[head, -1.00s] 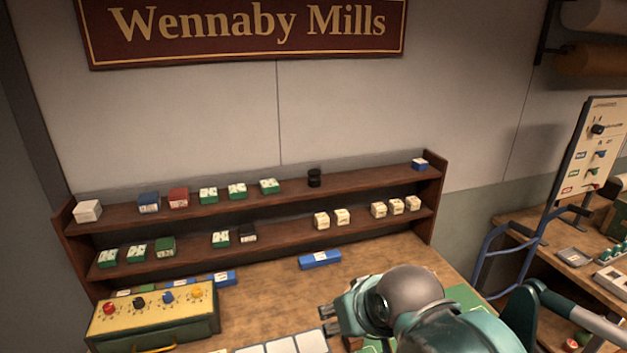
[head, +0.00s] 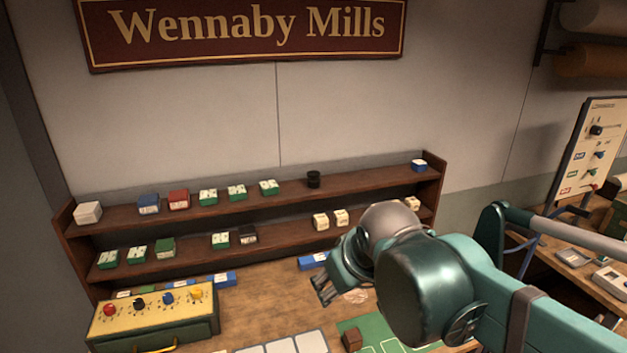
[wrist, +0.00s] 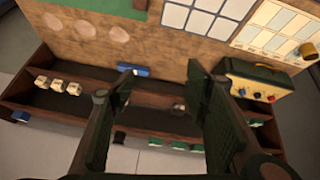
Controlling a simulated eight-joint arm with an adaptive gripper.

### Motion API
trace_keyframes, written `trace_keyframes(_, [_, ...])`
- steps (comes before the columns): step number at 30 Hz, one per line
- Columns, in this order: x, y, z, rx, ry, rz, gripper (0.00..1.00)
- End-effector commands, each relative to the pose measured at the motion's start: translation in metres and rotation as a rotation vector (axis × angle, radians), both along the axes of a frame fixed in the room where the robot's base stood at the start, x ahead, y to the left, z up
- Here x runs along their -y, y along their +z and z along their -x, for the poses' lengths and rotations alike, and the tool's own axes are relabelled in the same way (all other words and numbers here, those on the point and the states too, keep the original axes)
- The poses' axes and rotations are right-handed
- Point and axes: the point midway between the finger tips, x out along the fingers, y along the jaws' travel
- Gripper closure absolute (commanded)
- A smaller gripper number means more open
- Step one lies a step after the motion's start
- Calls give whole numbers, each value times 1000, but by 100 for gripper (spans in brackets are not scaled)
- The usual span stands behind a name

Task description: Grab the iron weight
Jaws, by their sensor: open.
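The iron weight (head: 313,180) appears to be the small black cylinder upright on the upper shelf, right of several green-and-white boxes. In the wrist view it seems to be the dark shape (wrist: 119,137) on the shelf edge, partly hidden by my left-hand finger. My gripper (head: 322,290) is in front of the shelf and below the weight, above the wooden table. In the wrist view my gripper (wrist: 160,75) has its fingers wide apart, with nothing held between them. The gripper is apart from the weight.
The two-level shelf (head: 275,199) holds small boxes on both sides of the weight. White boxes (head: 321,222) stand on the lower level. A blue box (head: 311,261) lies in front of it. A knobbed console (head: 150,318) stands at left. Space above the upper shelf is open.

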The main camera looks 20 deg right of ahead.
Motion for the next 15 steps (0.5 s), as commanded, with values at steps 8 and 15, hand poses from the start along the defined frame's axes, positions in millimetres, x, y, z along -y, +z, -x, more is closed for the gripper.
trace_keyframes(8, [6, 39, -46, -55, 133, 92, 53])
trace_keyframes(15, [11, 65, -85, -105, 252, 165, 53])
